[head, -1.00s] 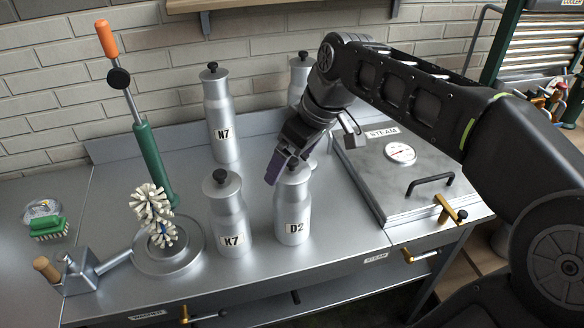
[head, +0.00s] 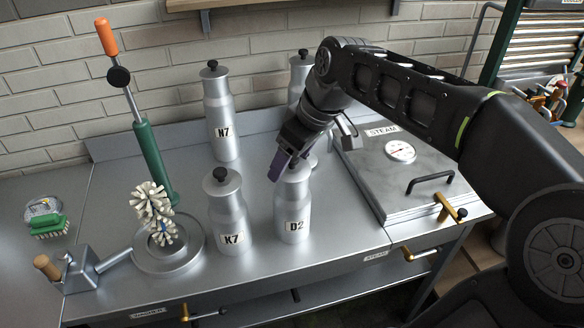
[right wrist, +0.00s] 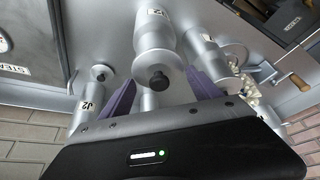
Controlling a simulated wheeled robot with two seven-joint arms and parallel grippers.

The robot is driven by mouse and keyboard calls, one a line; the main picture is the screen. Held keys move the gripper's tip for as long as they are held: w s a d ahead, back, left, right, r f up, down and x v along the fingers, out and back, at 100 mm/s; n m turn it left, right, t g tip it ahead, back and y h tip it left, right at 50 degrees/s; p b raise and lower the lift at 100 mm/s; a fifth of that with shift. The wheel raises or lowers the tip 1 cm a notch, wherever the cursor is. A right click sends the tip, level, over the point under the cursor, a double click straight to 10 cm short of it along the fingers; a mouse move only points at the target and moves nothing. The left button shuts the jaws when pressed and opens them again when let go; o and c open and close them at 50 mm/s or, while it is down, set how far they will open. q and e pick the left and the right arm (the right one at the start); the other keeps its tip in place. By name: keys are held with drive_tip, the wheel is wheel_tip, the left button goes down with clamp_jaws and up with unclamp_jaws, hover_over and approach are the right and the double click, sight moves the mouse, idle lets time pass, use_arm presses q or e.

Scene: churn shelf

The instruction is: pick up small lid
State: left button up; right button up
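My right gripper (head: 284,165) comes down from the upper right over the can labelled D2 (head: 291,208). Its purple fingers are open and apart. In the right wrist view, the can's small grey lid (right wrist: 158,68) with its black knob (right wrist: 157,82) shows between the two fingers. I cannot tell whether a finger touches it. In the head view the gripper hides most of this lid. The can stands upright on the steel counter. My left gripper is not in view.
Can K7 (head: 229,212) stands close on the left, can N7 (head: 221,125) behind it. Another can (head: 299,75) is partly hidden behind my arm.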

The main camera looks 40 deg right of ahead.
drive_tip(key=c, duration=0.9)
wheel_tip(320, 180, up, 10)
drive_tip(key=shift+r, duration=0.1)
idle(0.6)
